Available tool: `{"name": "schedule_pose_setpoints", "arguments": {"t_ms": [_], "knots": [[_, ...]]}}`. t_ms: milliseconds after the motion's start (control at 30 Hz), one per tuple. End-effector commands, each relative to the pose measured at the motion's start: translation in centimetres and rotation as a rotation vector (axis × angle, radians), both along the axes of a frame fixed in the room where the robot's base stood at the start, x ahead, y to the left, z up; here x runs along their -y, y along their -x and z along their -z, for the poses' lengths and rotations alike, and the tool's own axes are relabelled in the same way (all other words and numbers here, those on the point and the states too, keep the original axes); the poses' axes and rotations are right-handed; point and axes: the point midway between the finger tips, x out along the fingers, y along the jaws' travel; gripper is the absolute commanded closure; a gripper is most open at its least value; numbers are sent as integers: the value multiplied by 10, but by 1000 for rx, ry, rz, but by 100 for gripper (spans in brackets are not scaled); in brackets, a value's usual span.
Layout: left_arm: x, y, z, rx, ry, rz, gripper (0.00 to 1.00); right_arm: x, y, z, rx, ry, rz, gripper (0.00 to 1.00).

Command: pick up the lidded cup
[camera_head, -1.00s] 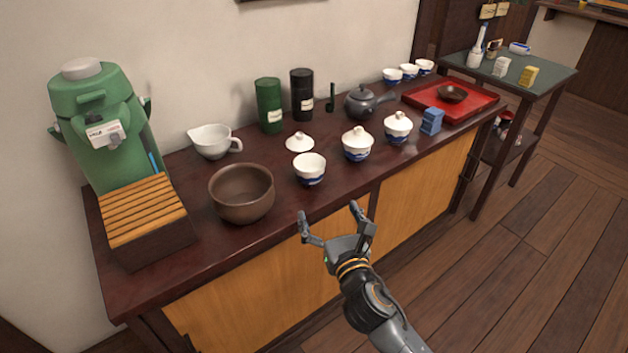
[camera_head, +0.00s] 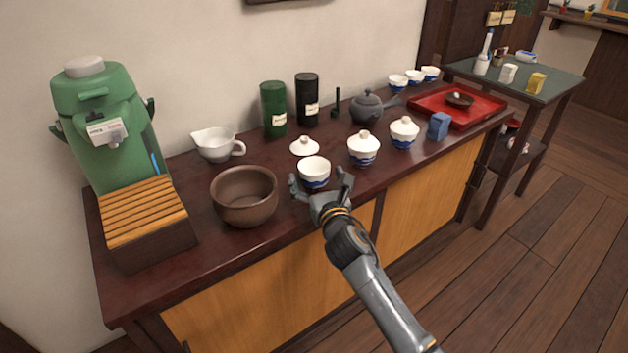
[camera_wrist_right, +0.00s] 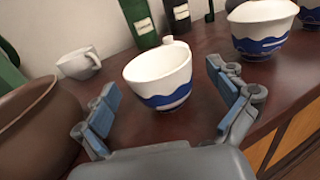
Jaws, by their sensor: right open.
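Two white cups with blue bands wear knobbed lids: one lidded cup (camera_head: 363,150) in the middle of the counter and another lidded cup (camera_head: 404,133) to its right. An uncovered cup (camera_head: 314,175) stands left of them, its lid (camera_head: 304,146) lying just behind it. My right gripper (camera_head: 319,180) is open at the front of the uncovered cup. In the right wrist view the uncovered cup (camera_wrist_right: 160,80) stands upright between and beyond the spread fingers; I see no contact. A lidded cup (camera_wrist_right: 262,32) stands to the right there. My left gripper is not in view.
A brown bowl (camera_head: 244,197) stands close left of the gripper. Behind are a white pouring cup (camera_head: 214,144), green canister (camera_head: 273,110), black canister (camera_head: 307,100) and dark teapot (camera_head: 366,108). A blue block (camera_head: 438,126) and red tray (camera_head: 430,103) are at the right.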

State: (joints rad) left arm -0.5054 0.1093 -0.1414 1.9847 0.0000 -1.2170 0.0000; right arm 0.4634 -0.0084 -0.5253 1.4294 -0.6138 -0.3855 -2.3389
Motion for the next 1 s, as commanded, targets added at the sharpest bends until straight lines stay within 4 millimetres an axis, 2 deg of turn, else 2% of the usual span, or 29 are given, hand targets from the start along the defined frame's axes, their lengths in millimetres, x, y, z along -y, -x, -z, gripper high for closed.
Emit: {"name": "schedule_pose_setpoints", "arguments": {"t_ms": [100,333,633,1000], "knots": [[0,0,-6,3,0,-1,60,-2,-7,0,0,-2,-1,4],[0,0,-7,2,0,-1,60,-2,-7,-1,1,-1,-1,4],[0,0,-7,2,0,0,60,-2,-7,0,1,-1,-1,66],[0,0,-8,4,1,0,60,-2,-7,-4,2,-1,-1,66]]}}
